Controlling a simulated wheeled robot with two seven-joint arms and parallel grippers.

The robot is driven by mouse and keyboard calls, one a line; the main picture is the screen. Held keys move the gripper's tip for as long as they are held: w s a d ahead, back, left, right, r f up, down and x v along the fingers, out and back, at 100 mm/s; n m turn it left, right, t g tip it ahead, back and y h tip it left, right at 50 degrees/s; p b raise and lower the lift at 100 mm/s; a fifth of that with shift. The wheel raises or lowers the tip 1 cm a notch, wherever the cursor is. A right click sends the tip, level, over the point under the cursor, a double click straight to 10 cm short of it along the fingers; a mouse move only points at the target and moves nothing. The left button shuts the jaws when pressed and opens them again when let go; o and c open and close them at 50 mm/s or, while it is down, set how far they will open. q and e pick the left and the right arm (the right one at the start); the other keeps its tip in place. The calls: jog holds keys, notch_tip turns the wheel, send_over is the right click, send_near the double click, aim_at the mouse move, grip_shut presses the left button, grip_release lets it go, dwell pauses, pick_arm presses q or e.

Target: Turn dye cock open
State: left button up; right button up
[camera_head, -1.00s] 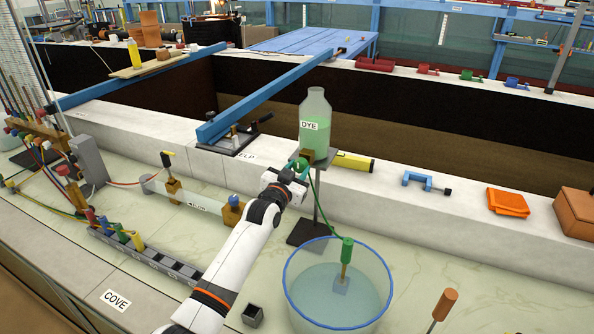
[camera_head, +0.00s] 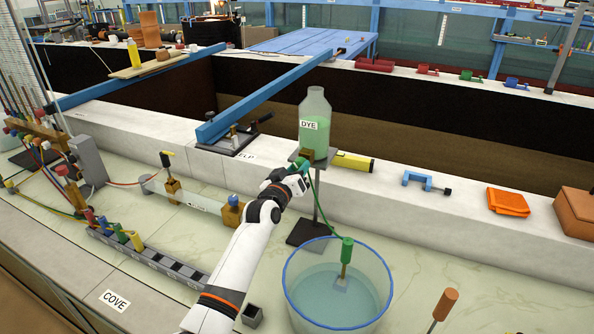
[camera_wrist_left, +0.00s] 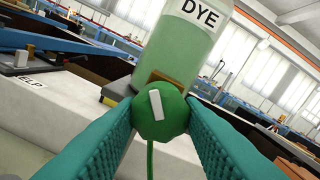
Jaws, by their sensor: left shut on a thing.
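The dye bottle (camera_head: 314,125), clear with green liquid and a "DYE" label, stands on a small shelf on a thin stand. Below it is the green dye cock (camera_wrist_left: 160,112), a round knob with a white bar mark, which tilts slightly from upright in the left wrist view. My left gripper (camera_head: 299,172) is shut on the cock, its teal fingers on either side of the knob in the left wrist view (camera_wrist_left: 160,125). A green tube (camera_head: 322,213) runs down from the cock. The gripper mostly hides the cock in the head view. My right gripper is not in view.
A clear blue-rimmed tub (camera_head: 338,290) of water stands in front, with a green-topped fitting (camera_head: 347,250) in it. A yellow torch-like object (camera_head: 354,162) and a blue clamp (camera_head: 425,181) lie on the white ledge behind.

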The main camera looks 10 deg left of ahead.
pick_arm(q)
jog(key=shift+n+p, duration=0.4)
jog(key=shift+n, duration=4.7)
jog(key=o, duration=1)
